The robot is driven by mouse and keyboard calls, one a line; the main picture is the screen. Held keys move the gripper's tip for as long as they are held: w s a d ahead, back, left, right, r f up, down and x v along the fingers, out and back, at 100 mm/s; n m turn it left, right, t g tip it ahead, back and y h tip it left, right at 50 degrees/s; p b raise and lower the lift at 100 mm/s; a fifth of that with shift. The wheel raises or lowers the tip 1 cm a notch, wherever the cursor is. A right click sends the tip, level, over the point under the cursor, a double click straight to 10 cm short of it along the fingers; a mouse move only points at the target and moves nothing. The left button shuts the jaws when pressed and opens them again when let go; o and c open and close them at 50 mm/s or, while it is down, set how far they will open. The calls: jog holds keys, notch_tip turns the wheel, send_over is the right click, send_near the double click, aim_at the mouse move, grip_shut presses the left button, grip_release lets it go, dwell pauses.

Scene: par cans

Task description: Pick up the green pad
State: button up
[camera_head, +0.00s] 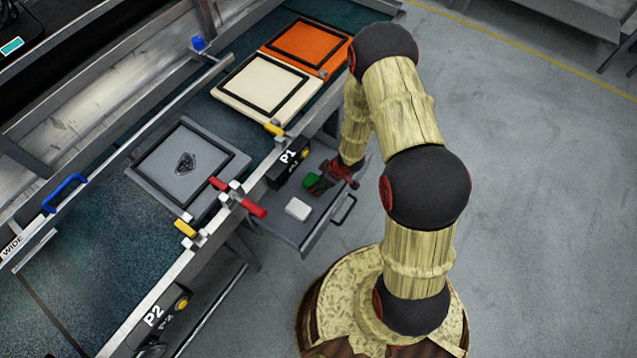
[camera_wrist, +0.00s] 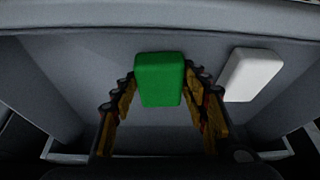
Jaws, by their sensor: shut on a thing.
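The green pad (camera_wrist: 159,80) is a small block with rounded edges, seen in the wrist view between the two fingers of my gripper (camera_wrist: 160,92). The fingers are shut on its sides. In the head view the green pad (camera_head: 311,180) shows at the tip of my gripper (camera_head: 318,187), over the open grey drawer (camera_head: 290,228). Part of the pad is hidden by my gripper in the head view. I cannot tell whether the pad touches the drawer floor.
A white pad (camera_head: 298,208) lies in the drawer; it also shows in the wrist view (camera_wrist: 253,74), right of the green pad. The bench holds orange (camera_head: 307,45), cream (camera_head: 262,87) and grey (camera_head: 187,170) framed panels. Drawer walls surround my gripper. A red-handled clamp (camera_head: 250,206) sits on the bench rail.

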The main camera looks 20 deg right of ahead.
jog(key=r, duration=0.1)
jog(key=r+p, duration=0.2)
jog(key=r, duration=0.1)
jog(key=shift+s, duration=0.3)
jog(key=s+r+p, duration=0.1)
jog(key=s+r, duration=0.1)
jog(key=s, duration=0.2)
jog(key=s+r+p, duration=0.1)
jog(key=s+r, duration=0.2)
jog(key=s, duration=0.1)
jog(key=s+r+p, duration=0.2)
jog(key=s+r, duration=0.1)
jog(key=s, duration=0.1)
jog(key=shift+a+r, duration=0.1)
jog(key=shift+a, duration=0.05)
jog(key=shift+s+r, duration=0.2)
jog(key=shift+s, duration=0.45)
